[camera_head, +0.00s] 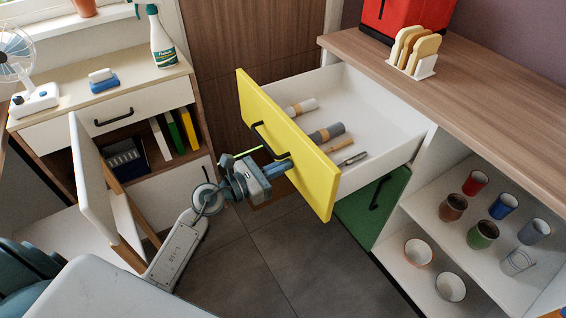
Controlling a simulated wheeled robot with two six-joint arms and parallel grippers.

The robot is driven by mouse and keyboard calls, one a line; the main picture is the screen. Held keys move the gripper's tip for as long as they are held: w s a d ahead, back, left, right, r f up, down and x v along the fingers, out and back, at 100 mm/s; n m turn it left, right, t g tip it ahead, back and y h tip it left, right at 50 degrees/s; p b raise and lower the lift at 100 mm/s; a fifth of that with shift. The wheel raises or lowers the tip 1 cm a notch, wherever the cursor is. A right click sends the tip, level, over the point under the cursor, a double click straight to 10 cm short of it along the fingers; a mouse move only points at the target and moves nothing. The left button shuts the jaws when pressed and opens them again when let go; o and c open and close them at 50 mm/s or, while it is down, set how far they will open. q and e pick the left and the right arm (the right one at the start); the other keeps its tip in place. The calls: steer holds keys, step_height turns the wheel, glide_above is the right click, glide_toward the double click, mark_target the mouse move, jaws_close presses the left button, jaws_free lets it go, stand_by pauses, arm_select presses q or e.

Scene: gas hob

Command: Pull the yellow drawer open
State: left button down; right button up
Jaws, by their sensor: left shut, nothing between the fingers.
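The yellow drawer (285,140) stands pulled well out of the counter, its white inside showing. Its dark bar handle (268,141) is on the yellow front. My left gripper (280,167) is at the front face, by the lower end of the handle. Its fingers are shut with nothing between them. Whether they touch the handle or the front, I cannot tell. My right gripper is not in view.
Rolled items and utensils (326,133) lie in the drawer. A green drawer front (372,205) is below it. Open shelves with several cups (482,234) are at the right. An open white cabinet door (92,180) stands left of my arm. Grey floor (310,265) is free below.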

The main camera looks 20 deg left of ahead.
arm_select(q)
steer(key=x, duration=0.3)
steer(key=shift+w+d+p, duration=0.15)
steer(key=shift+w+p, duration=0.05)
steer(key=shift+p, duration=0.2)
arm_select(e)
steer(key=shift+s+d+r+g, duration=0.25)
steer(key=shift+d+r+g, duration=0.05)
